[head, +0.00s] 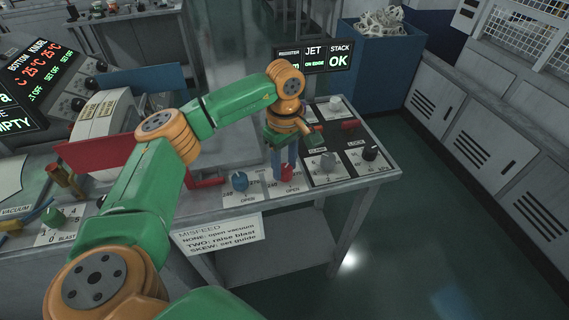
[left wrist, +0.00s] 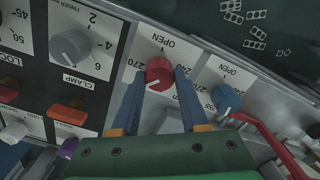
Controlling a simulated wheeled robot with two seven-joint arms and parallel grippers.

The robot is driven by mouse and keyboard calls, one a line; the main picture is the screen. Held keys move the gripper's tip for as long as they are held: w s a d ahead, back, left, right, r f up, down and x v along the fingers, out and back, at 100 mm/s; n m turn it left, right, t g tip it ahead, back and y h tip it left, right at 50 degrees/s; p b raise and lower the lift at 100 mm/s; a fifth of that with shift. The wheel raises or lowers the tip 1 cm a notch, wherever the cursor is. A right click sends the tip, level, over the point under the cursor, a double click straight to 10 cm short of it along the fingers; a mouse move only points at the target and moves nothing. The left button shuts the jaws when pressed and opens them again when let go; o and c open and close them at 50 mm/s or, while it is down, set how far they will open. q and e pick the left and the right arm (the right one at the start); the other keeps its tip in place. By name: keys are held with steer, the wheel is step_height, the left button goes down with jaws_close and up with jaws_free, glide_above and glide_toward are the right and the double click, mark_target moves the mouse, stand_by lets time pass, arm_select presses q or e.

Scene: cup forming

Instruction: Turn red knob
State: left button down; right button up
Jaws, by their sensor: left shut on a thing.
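The red knob (left wrist: 158,74) sits on a white dial plate marked OPEN, 240 and 270 in the left wrist view. In the head view the red knob (head: 289,173) shows near the front edge of the bench, partly behind the blue fingers. My left gripper (head: 283,165) reaches down to it from above. In the left wrist view the two blue fingers of my left gripper (left wrist: 162,80) stand one on each side of the red knob, shut on it. My right gripper is not in view.
A blue knob (head: 239,181) stands left of the red one on its own OPEN dial. Grey and black knobs (head: 328,160) and red levers (head: 349,124) sit on the black panel to the right. A display (head: 314,57) reads JET and OK. A red bar (head: 207,182) lies close by.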

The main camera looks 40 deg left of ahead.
mark_target(285, 168)
arm_select(q)
steer(key=n, duration=0.5)
steer(key=shift+r+n, duration=0.15)
steer(key=shift+n, duration=0.15)
steer(key=n, duration=0.5)
steer(key=shift+n, duration=0.3)
steer(key=shift+c, duration=2.1)
jaws_free()
step_height(285, 168, up, 7)
steer(key=shift+d+r+b, duration=0.1)
steer(key=shift+b, duration=0.5)
